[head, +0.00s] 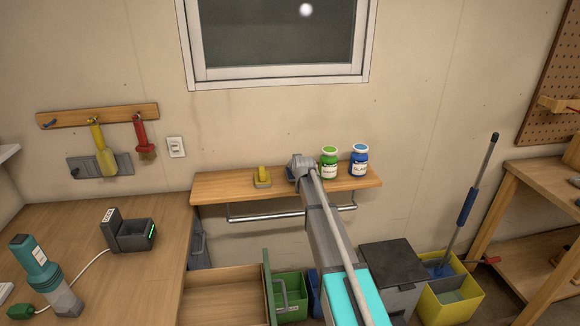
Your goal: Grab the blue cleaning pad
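My arm reaches from the lower right of the head view up to the wall shelf (220,187). Its grey end, with my gripper (299,163), is over the middle of the shelf. The fingers cannot be made out. A small bluish patch (290,174) shows just left of my arm's end at shelf level. It may be part of the blue cleaning pad, which is otherwise hidden behind my arm. Whether my gripper touches it cannot be told. A yellow item on a small base (262,178) sits on the shelf left of my gripper.
A metal rail (265,217) runs under the shelf. Below are an open wooden drawer (222,300), a green bin (290,290) and a yellow bucket (450,302).

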